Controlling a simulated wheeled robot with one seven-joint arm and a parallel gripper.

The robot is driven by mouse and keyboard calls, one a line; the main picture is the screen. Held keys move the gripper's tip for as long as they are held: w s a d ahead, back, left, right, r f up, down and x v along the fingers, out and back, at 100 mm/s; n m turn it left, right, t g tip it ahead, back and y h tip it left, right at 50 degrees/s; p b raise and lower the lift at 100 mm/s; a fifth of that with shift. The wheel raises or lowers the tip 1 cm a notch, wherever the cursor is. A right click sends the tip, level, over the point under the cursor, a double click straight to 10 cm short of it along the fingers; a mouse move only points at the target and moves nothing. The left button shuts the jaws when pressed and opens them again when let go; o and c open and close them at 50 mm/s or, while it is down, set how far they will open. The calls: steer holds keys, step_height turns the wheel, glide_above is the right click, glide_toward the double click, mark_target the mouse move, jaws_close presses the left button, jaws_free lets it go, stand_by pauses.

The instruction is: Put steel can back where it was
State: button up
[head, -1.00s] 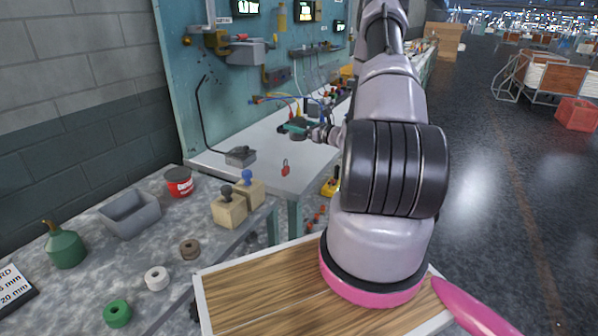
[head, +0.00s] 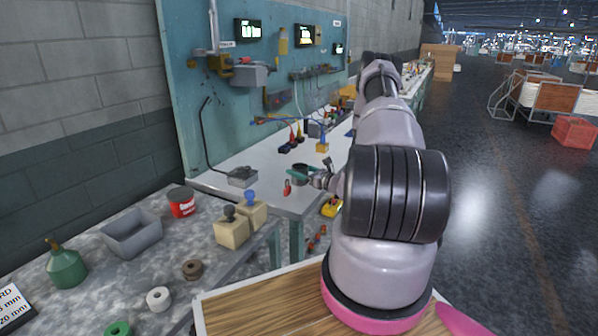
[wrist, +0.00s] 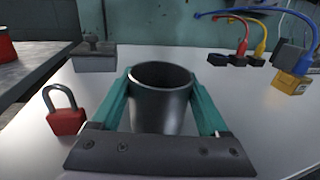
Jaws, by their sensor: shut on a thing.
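The steel can (wrist: 160,112) is a dark grey, open-topped cylinder, upright between the teal fingers of my gripper (wrist: 160,88) in the wrist view. The fingers are shut on its two sides. Its base is hidden behind the gripper's front bar, so I cannot tell whether it touches the table. In the head view my gripper (head: 302,172) is over the near part of the white table (head: 265,180), with the can (head: 301,168) small and dark in it.
A red padlock (wrist: 66,118) stands left of the can, close to the left finger. A grey box (wrist: 95,57) is behind at left. Black and yellow blocks with cables, including a yellow block (wrist: 292,86), are behind at right. White tabletop is clear right of the can.

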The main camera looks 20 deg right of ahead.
steer(key=shift+f, duration=0.1)
steer(key=o, duration=1.5)
steer(key=v, duration=1.2)
steer(key=s+a+r+n+g+y, duration=0.25)
steer(key=a+r+n+g, duration=0.35)
steer(key=a+r+n, duration=0.45)
steer(key=s+a+r+n+g+y, duration=0.25)
steer(key=a+r+n+g, duration=0.45)
steer(key=r, duration=0.6)
steer(key=s+a+r+n+t+h, duration=0.2)
steer(key=s+a+r+n+h, duration=0.1)
steer(key=s+r, duration=0.6)
steer(key=s+a+r+n+t+h, duration=0.1)
steer(key=s+a+r+n+h, duration=0.1)
steer(key=s+r+n+h, duration=0.4)
steer(key=s+r+h, duration=0.1)
steer(key=s+r, duration=0.2)
steer(key=s, duration=0.3)
steer(key=shift+a+t, duration=0.4)
